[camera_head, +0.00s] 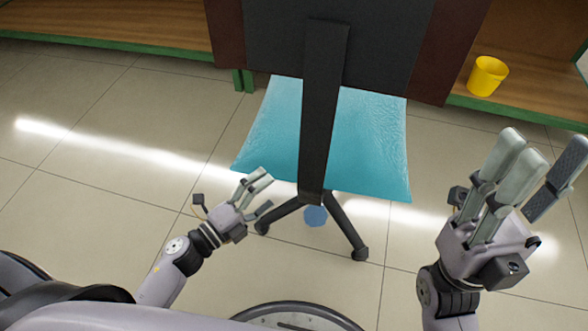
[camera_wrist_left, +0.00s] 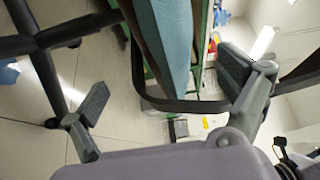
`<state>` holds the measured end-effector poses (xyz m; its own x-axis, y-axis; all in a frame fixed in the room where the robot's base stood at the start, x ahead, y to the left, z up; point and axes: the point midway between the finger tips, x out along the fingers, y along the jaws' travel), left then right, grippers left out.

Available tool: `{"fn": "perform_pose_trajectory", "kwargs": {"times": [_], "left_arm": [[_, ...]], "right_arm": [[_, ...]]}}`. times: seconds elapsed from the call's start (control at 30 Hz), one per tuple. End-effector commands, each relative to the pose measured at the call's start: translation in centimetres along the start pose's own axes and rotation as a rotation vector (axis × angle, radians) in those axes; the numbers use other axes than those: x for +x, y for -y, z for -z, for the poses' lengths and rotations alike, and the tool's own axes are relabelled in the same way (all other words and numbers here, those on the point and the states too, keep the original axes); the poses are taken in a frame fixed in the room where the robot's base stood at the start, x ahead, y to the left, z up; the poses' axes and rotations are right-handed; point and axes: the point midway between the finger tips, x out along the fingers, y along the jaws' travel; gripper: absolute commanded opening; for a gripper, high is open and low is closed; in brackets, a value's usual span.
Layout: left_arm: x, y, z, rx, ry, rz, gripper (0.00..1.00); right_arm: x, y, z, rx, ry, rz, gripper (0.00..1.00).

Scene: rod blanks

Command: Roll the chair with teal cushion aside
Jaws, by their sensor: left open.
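The chair stands ahead with its teal cushion (camera_head: 375,140) in the middle of the head view. A black upright bar (camera_head: 320,110) runs up to its dark backrest (camera_head: 390,40), and its black base (camera_head: 345,225) is on the floor. My left gripper (camera_head: 261,193) is open and empty, low beside the cushion's near left edge. In the left wrist view its fingers (camera_wrist_left: 165,88) are spread, with the cushion (camera_wrist_left: 174,40) and a curved black chair bar (camera_wrist_left: 185,106) showing between them. My right gripper (camera_head: 548,165) is open and empty, right of the chair.
A wooden shelf with green edging (camera_head: 110,43) runs along the back. A yellow cup (camera_head: 487,76) stands on the right shelf. A blue round thing (camera_head: 315,215) shows under the chair. The tiled floor (camera_head: 110,170) left of the chair is clear.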

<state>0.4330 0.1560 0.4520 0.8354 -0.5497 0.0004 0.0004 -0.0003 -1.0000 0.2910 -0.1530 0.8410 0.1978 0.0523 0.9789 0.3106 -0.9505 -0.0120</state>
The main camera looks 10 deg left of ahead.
Motion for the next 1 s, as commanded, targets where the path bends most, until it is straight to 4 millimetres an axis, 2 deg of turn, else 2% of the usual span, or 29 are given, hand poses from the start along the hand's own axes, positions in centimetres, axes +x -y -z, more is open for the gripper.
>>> {"fn": "perform_pose_trajectory", "kwargs": {"times": [0.03,0.2,0.43,0.6,0.93,1.0], "left_arm": [[1.2,0.0,-0.1,0.004,-0.001,0.003,0.94],[4.5,0.0,-0.1,0.002,-0.001,0.003,0.94],[7.9,0.0,0.0,0.000,0.000,0.001,0.94],[9.0,0.0,0.0,-0.001,0.001,0.000,0.94],[9.2,0.0,0.0,0.000,0.001,-0.001,0.94],[9.2,0.0,0.0,0.000,0.001,-0.001,0.90]], "right_arm": [[-0.2,0.0,-0.1,0.000,0.000,0.000,0.40],[-0.5,0.0,-0.1,0.001,0.001,0.000,0.40],[-0.8,0.0,-0.2,0.001,0.001,0.000,0.40],[-0.8,0.0,-0.2,0.001,0.000,0.000,0.40],[-0.8,0.0,-0.2,0.000,-0.002,0.001,0.40],[-0.8,0.0,-0.2,0.000,-0.002,0.001,0.40]]}}
